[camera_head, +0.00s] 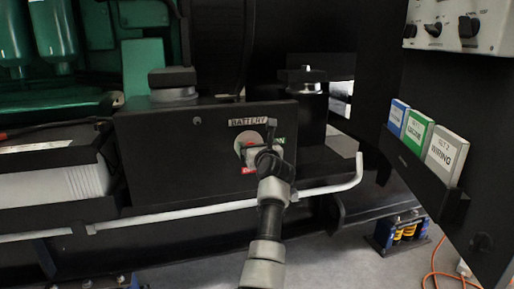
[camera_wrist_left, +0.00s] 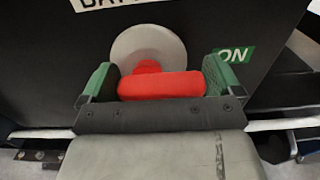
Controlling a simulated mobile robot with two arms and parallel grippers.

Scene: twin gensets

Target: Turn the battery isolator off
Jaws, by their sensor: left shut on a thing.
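The battery isolator is a red handle (camera_wrist_left: 160,85) on a pale round disc (camera_wrist_left: 148,45), mounted on a black box (camera_head: 160,155). In the wrist view the red handle lies crosswise, roughly horizontal, between the two green-padded fingers of my left gripper (camera_wrist_left: 160,88), which is shut on it. A green ON label (camera_wrist_left: 234,55) is to the right of the disc. In the head view my left gripper (camera_head: 264,155) covers most of the handle and part of the disc. A BATTERY label (camera_head: 248,122) is above, and a red label (camera_head: 249,170) below is partly hidden. My right gripper is not in view.
A white rail (camera_head: 170,217) runs across below the box. To the right, a black panel carries a holder with several binders (camera_head: 420,133) and a control panel with knobs (camera_head: 467,27). A white ribbed battery (camera_head: 60,180) is at the left. An orange cable (camera_head: 436,262) lies on the floor.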

